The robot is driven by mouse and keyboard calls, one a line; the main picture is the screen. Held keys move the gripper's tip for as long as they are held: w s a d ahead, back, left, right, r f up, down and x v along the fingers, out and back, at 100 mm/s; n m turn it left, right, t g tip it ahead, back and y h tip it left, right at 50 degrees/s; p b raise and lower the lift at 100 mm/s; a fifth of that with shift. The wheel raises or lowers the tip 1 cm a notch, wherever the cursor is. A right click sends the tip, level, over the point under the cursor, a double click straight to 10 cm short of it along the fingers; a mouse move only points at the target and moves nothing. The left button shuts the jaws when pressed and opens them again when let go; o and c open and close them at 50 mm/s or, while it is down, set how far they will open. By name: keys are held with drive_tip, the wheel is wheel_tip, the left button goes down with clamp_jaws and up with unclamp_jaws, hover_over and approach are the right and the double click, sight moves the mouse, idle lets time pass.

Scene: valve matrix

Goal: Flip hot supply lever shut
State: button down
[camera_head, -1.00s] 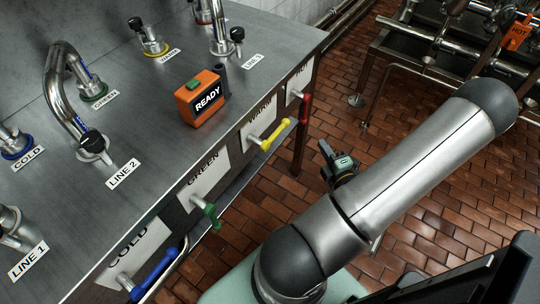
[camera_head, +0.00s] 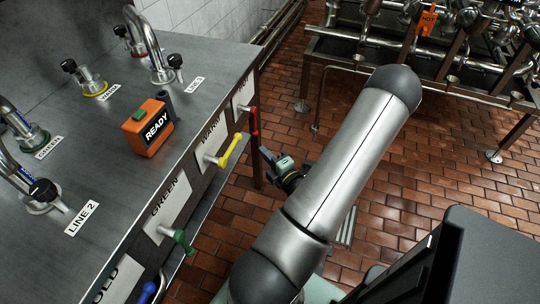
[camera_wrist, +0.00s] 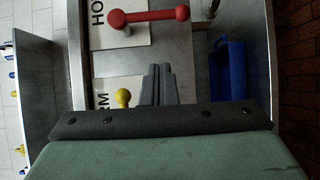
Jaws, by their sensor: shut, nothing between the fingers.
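The red lever (camera_head: 253,120) is on the counter's front panel beside the plate marked HOT, at its far end. In the wrist view the red lever (camera_wrist: 150,16) lies across the top, with a round pivot at its left end beside the HOT plate. My gripper (camera_head: 265,153) is off the front panel, near the red and yellow levers. In the wrist view my gripper (camera_wrist: 158,72) has its fingers together, empty, just below the red lever in the picture and apart from it.
The yellow lever (camera_head: 230,150) is at WARM, the green lever (camera_head: 183,240) at GREEN. A blue bin (camera_wrist: 227,70) shows right of my fingers. An orange READY box (camera_head: 148,127) sits on the counter. Pipework with an orange HOT tag (camera_head: 428,22) stands behind; brick floor lies between.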

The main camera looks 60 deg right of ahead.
sight(254, 125)
drive_tip(key=w+d, duration=0.5)
drive_tip(key=w, duration=0.2)
drive_tip(key=shift+d, duration=0.35)
